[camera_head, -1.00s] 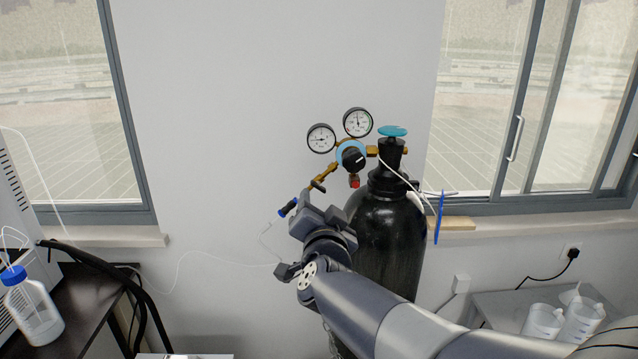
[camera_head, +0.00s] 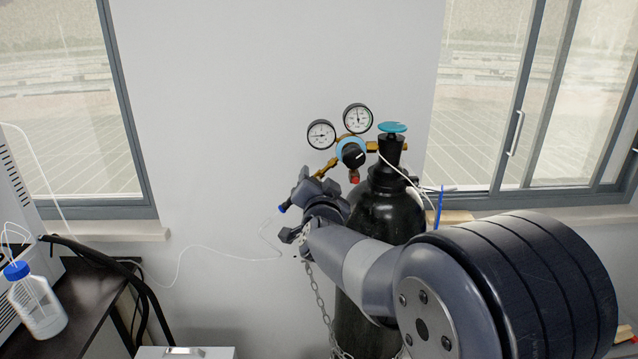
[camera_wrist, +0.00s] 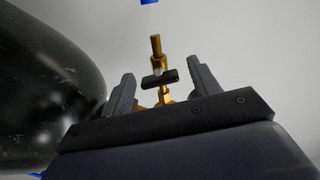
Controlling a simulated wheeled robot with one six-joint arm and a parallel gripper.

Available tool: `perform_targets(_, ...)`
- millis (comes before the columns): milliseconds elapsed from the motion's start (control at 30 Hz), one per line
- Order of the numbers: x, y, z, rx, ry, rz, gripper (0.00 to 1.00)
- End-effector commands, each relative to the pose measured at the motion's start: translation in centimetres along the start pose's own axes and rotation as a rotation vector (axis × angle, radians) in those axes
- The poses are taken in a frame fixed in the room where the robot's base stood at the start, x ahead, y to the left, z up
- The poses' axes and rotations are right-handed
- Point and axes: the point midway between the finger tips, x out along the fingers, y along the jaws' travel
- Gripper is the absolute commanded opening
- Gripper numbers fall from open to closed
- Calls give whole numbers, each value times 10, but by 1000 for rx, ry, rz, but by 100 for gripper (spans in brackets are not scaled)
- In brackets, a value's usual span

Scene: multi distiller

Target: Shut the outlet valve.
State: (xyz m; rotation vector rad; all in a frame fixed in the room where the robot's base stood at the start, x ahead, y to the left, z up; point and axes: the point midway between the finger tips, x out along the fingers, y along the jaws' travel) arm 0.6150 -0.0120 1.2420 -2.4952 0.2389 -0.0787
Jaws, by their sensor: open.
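The outlet valve (camera_wrist: 160,79) is a small black handle on a brass outlet tube (camera_wrist: 157,46) of the gas regulator (camera_head: 352,152). In the wrist view the handle lies roughly crosswise between the two open fingers of my gripper (camera_wrist: 163,88), with a gap on each side. In the head view my gripper (camera_head: 308,190) is at the lower left end of the brass tube and hides the valve handle. The blue outlet end (camera_head: 284,207) shows just left of my gripper. It also shows at the top of the wrist view (camera_wrist: 149,2).
The black gas cylinder (camera_head: 385,215) stands right behind my gripper, with a blue-green top knob (camera_head: 392,127) and a chain (camera_head: 318,295). Two gauges (camera_head: 321,134) sit above the regulator. A thin white tube runs along the wall. Wall space left of the valve is clear.

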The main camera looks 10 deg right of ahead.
Motion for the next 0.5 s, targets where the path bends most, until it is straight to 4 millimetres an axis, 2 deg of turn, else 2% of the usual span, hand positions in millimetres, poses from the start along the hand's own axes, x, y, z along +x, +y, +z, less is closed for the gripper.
perform_targets(67,0,0,0,0,0,0,53)
perform_targets(500,0,0,0,0,0,0,17)
